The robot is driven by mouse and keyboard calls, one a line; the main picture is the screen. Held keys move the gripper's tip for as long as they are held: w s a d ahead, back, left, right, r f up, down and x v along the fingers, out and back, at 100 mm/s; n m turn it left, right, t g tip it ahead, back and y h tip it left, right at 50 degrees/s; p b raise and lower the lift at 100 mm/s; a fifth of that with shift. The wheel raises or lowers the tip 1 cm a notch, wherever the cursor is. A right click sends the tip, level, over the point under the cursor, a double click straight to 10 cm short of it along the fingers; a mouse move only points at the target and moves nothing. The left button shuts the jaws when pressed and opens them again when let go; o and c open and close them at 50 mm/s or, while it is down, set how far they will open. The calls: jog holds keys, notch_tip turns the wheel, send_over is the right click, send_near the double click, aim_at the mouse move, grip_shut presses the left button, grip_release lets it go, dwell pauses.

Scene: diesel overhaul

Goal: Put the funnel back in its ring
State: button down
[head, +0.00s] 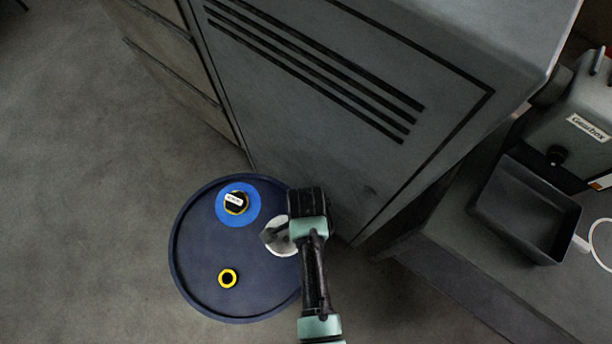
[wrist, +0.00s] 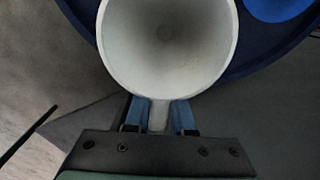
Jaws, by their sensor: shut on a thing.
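The white funnel (wrist: 168,45) fills the upper middle of the wrist view, its wide mouth facing the camera. My gripper (wrist: 158,114) is shut on the funnel's narrow tab, one blue finger on each side. In the head view the funnel (head: 283,240) shows partly behind my arm, over the right part of the dark blue drum top (head: 255,290). A blue disc (head: 224,208) with a labelled black and yellow centre is at the back of the drum top. A small yellow ring (head: 228,278) with a dark middle is nearer the front. I cannot tell which is the funnel's ring. The funnel's spout is hidden.
A large grey cabinet (head: 300,75) with dark slots stands right behind the drum. On the right, a bench (head: 455,240) carries an empty dark tray (head: 530,210) and a grey box labelled Gearbox (head: 575,115). The floor left of the drum is clear.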

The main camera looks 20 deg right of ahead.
jog(key=shift+f, duration=0.15)
jog(key=shift+f+b, duration=0.8)
jog(key=shift+f, duration=0.2)
jog(key=c, duration=0.7)
grip_release()
